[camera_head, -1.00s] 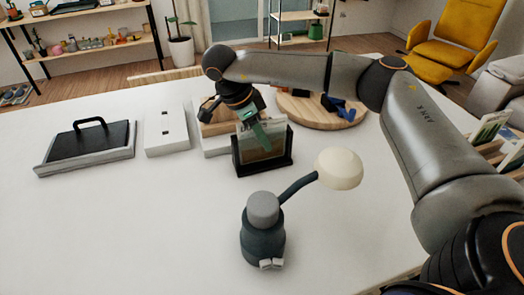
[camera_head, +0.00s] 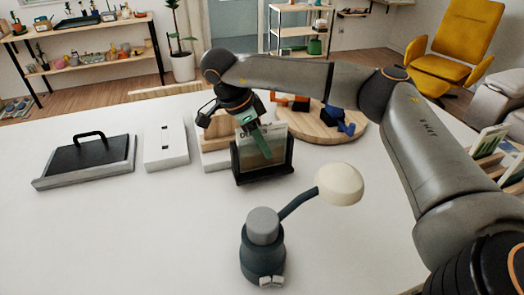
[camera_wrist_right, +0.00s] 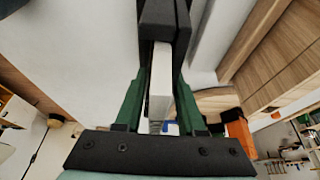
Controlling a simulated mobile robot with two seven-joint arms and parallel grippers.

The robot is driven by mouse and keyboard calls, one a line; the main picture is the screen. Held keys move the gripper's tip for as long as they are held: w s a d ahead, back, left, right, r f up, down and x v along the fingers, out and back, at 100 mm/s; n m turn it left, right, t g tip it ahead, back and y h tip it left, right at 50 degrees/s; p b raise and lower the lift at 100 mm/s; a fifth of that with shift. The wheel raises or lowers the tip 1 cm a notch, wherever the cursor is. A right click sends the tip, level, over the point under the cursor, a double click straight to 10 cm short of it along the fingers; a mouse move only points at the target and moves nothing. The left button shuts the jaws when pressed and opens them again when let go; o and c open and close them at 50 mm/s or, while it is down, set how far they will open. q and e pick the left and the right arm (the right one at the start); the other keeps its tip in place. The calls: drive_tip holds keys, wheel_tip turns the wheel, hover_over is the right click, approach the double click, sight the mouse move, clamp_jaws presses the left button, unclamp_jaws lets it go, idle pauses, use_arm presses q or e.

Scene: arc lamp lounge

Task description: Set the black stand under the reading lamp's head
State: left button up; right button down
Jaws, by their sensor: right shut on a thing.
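The black stand (camera_head: 237,166) is upright behind the reading lamp, with a flat pale panel (camera_head: 279,149) in it. My right gripper (camera_head: 262,142) reaches down over its top and is shut on it; one green finger lies across the panel's front. In the right wrist view, black slats (camera_wrist_right: 163,22) and a white edge (camera_wrist_right: 159,85) sit between the green fingers. The reading lamp (camera_head: 262,250) has a dark base at the front and a cream head (camera_head: 340,184) on a bent arm. The stand is behind and left of the lamp's head. My left gripper is out of view.
A grey tray with a black handled board (camera_head: 88,155) and a white box (camera_head: 165,146) stand to the left. A round wooden board (camera_head: 328,126) with blue and orange things is behind at right. White table (camera_head: 140,235) is bare at front left.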

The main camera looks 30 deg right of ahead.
drive_tip(key=s+a+r+p, duration=0.1)
drive_tip(key=s+a+r, duration=0.6)
drive_tip(key=s+r, duration=0.4)
drive_tip(key=shift+s+a, duration=0.2)
drive_tip(key=shift+s, duration=0.25)
